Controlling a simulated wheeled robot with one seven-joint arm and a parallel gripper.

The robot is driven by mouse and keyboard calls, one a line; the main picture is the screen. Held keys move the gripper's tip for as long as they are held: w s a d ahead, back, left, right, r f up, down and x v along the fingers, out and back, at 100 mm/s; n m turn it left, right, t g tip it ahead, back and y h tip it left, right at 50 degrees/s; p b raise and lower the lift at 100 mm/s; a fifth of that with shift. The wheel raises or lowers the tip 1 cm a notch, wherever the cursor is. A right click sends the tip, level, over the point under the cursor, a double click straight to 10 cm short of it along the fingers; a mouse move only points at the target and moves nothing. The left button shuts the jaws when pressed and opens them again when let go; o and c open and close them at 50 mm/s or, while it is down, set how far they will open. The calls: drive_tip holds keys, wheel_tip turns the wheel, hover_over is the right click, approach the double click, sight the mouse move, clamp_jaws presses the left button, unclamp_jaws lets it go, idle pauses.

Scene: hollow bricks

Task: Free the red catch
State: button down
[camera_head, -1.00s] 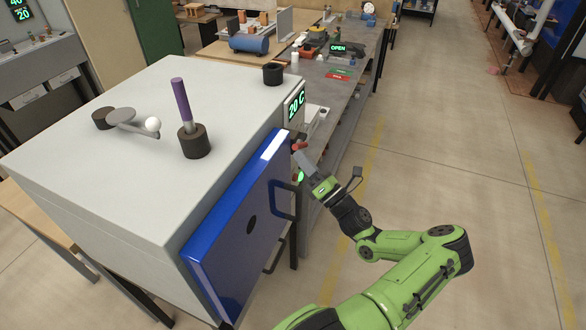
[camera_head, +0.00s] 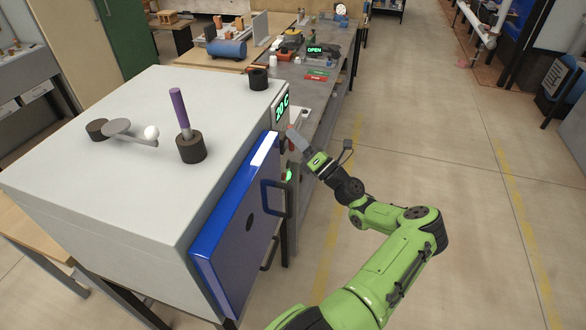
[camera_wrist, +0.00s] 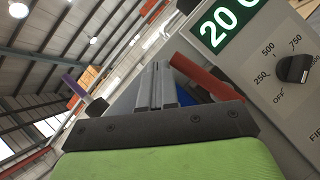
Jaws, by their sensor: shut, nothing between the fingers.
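The red catch (camera_wrist: 208,77) shows in the wrist view as a red bar slanting beside the fingers, below the green temperature display. Its near end lies close to the fingers; I cannot tell whether they touch. In the head view I cannot make it out clearly near the fingertips. The blue door (camera_head: 240,225) of the grey furnace (camera_head: 95,165) stands against the furnace front, with a black handle (camera_head: 266,197). My gripper (camera_head: 291,130) is shut and empty at the door's far upper corner; its fingers also show in the wrist view (camera_wrist: 157,70).
The display (camera_head: 281,107) reads 20 C, and a dial (camera_wrist: 295,68) sits beside it.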

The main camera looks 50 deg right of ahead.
drive_tip(key=shift+w+d+r, duration=0.1)
drive_tip(key=shift+d+r, duration=0.05)
drive_tip(key=shift+d, duration=0.3)
idle(0.5)
